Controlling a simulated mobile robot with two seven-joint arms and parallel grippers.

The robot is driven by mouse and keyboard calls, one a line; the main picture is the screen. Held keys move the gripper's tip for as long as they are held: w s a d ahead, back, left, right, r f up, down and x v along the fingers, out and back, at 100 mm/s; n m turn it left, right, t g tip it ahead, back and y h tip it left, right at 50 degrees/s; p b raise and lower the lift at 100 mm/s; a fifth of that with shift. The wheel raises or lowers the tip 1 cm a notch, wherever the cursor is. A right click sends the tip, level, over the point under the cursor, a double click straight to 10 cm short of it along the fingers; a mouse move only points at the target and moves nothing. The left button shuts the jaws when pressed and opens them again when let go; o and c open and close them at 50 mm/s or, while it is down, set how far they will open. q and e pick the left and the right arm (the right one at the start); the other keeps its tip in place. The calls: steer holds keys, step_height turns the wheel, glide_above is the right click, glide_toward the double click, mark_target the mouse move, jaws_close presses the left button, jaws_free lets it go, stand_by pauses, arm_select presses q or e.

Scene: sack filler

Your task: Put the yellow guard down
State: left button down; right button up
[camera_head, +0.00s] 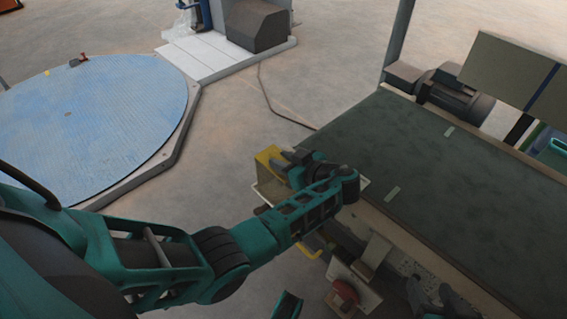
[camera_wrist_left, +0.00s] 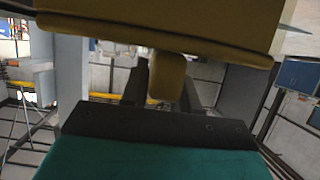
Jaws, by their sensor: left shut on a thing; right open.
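The yellow guard (camera_head: 267,157) is at the near left corner of the conveyor, beside the belt's end. My left arm reaches across from the left, and my left gripper (camera_head: 288,162) is at the guard. In the left wrist view the guard (camera_wrist_left: 165,18) fills the top, and its short yellow knob (camera_wrist_left: 167,78) sits between the dark fingers of the gripper, which is shut on it. Whether the guard touches anything beneath it is hidden by my arm. My right gripper (camera_head: 436,298) is at the bottom right, open, partly cut off by the frame edge.
The dark green conveyor belt (camera_head: 430,150) runs to the right, with a motor (camera_head: 455,95) behind it. A red round part (camera_head: 346,291) on a pale plate is below its near end. A blue round platform (camera_head: 95,120) lies at left. Open floor (camera_head: 215,150) lies between.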

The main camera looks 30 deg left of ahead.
arm_select(q)
steer(key=c, duration=0.8)
jaws_free()
steer(key=shift+c, duration=0.2)
